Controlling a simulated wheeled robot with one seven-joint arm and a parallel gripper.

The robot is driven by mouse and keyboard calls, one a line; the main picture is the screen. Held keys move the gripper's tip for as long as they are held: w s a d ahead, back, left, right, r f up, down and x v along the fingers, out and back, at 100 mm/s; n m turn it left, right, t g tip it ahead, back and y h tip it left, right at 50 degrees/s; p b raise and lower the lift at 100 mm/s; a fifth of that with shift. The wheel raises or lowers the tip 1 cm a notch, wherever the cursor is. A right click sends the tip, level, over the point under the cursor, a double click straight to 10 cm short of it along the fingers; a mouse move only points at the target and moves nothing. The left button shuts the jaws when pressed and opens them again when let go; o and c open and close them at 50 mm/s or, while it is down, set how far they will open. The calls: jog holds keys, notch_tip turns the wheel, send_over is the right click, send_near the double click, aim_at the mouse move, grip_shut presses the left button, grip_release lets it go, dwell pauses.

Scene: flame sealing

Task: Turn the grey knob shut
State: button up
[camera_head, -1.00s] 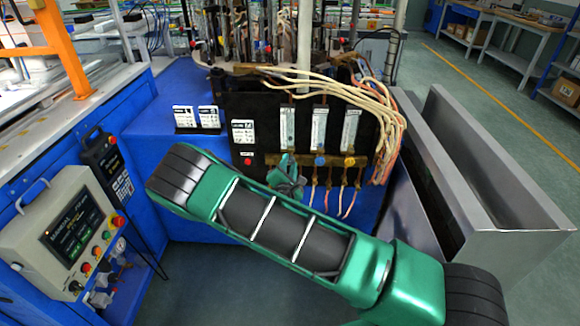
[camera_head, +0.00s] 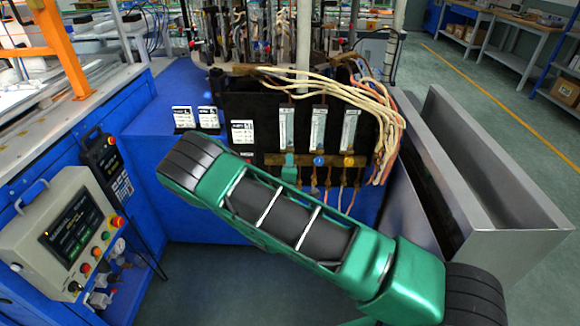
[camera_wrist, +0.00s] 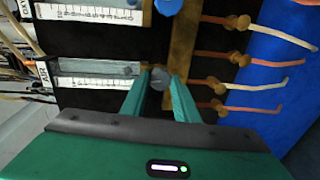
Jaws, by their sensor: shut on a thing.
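The grey knob (camera_wrist: 158,79) shows in the wrist view between the two green fingertips of my gripper (camera_wrist: 160,84), at the end of the lowest flow meter. My gripper is shut on it. In the head view my gripper (camera_head: 290,170) is at the lower left of the flow meter panel, mostly behind my arm, and the grey knob is hidden there. The flow meter (camera_head: 286,128) above that spot stands upright on the black panel (camera_head: 262,115).
A blue knob (camera_head: 319,161) and a yellow knob (camera_head: 349,162) sit to the right on the same brass bar. Copper fittings with hoses (camera_wrist: 225,107) lie close to my fingers. Cream hoses (camera_head: 375,103) hang at the panel's right. A steel trough (camera_head: 500,200) stands further right.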

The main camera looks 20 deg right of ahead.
jog(key=shift+s+d+f, duration=0.15)
jog(key=shift+d+f, duration=0.05)
jog(key=shift+f, duration=0.1)
jog(key=o, duration=0.8)
jog(key=shift+o, duration=1.3)
jog(key=shift+a+r, duration=0.1)
jog(key=v, duration=1)
jog(key=shift+s, duration=0.25)
